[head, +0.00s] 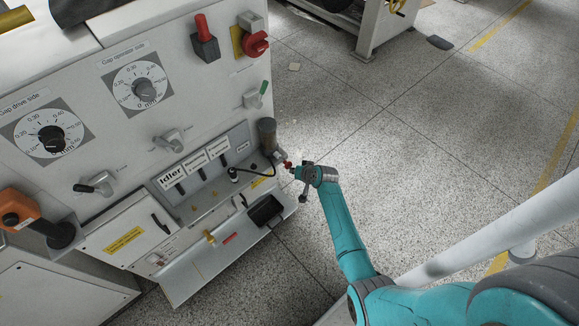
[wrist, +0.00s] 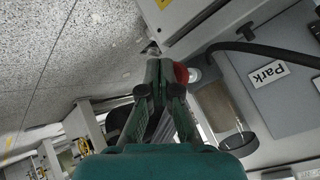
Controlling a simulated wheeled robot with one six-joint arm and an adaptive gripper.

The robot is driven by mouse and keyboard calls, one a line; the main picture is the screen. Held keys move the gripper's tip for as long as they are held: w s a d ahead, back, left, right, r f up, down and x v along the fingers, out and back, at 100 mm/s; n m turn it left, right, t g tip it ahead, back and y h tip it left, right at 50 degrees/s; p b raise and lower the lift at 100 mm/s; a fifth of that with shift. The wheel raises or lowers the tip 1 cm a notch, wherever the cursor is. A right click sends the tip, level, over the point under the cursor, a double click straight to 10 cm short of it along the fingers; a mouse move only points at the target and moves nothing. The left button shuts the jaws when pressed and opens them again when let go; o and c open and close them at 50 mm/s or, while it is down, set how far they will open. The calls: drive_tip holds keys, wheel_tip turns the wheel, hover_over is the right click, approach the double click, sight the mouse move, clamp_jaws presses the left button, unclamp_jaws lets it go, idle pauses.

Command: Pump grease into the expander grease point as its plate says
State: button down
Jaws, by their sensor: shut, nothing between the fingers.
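My gripper (head: 294,170) is shut and empty at the right end of the grease panel (head: 215,165). In the wrist view its closed fingers (wrist: 161,64) cover part of a red knob (wrist: 181,73), beside a pale fitting; I cannot tell whether they touch. The red knob also shows in the head view (head: 287,164). A black hose (head: 258,173) runs from near this fitting to a black nozzle (head: 233,174) standing at the panel. A grey cylinder (head: 267,134) stands above the knob. One plate reads Idler (head: 170,177); the plates beside it (head: 194,161) are too small to read, so I cannot tell which is the expander.
A Park label (wrist: 269,74) shows in the wrist view. A tray (head: 210,262) juts out below the panel, with a black bin (head: 266,211) at its right.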

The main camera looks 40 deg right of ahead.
drive_tip(key=shift+w+r, duration=0.1)
drive_tip(key=shift+w, duration=1.25)
idle(1.2)
drive_tip(key=shift+s, duration=0.15)
idle(0.3)
drive_tip(key=shift+s, duration=1.6)
drive_tip(key=s, duration=0.5)
drive_tip(key=shift+d, duration=0.1)
idle(0.3)
